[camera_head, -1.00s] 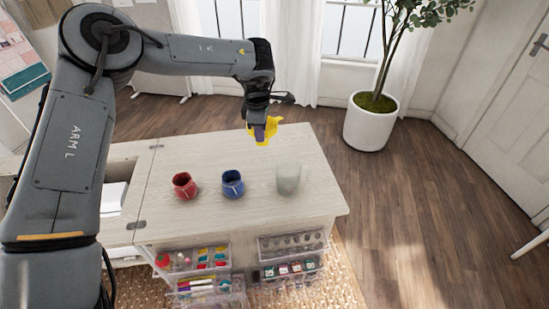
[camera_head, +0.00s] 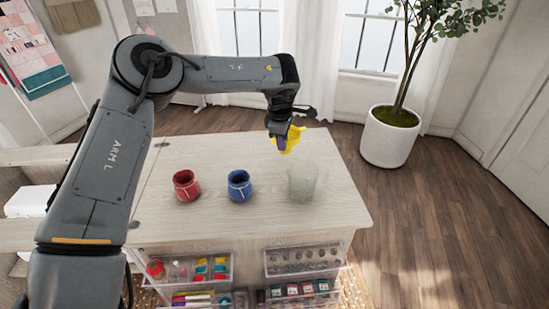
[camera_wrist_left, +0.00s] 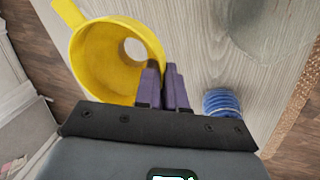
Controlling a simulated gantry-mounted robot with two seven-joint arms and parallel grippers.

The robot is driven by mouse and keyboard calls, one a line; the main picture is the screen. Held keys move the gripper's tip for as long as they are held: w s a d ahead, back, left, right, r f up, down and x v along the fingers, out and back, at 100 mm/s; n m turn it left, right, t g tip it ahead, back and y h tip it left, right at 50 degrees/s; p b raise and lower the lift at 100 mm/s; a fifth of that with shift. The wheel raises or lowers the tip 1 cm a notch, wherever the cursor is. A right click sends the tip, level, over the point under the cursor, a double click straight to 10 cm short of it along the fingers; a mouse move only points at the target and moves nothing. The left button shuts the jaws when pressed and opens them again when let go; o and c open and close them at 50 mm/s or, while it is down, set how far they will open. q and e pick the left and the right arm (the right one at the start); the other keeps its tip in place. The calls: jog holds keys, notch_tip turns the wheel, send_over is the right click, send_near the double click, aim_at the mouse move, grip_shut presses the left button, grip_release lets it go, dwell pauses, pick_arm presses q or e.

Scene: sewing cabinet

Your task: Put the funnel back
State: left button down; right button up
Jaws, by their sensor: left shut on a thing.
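The yellow funnel (camera_head: 288,141) is held above the far right part of the cabinet top. My left gripper (camera_head: 283,146) is shut on it. In the left wrist view the purple fingers (camera_wrist_left: 164,86) close at the rim of the funnel (camera_wrist_left: 95,45), and I look into its wide mouth and round hole. A clear, greyish glass jar (camera_head: 302,184) stands upright on the top, nearer than the funnel; part of it shows in the left wrist view (camera_wrist_left: 275,28). My right gripper is not in view.
A red jar (camera_head: 187,187) and a blue jar (camera_head: 239,187) stand left of the glass jar on the cabinet top (camera_head: 215,150). Clear drawers (camera_head: 305,258) of supplies stick out at the front. A potted tree (camera_head: 390,135) stands on the floor behind right.

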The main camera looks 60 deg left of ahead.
pick_arm(q)
jog(key=a+f, duration=0.1)
jog(key=s+a+f, duration=0.1)
jog(key=a, duration=0.1)
jog(key=shift+b, duration=0.4)
notch_tip(320, 180, down, 4)
jog(key=b, duration=0.2)
jog(key=shift+b, duration=0.3)
jog(key=shift+f, duration=0.1)
jog(key=c, duration=1.2)
grip_release()
jog(key=shift+f, duration=0.1)
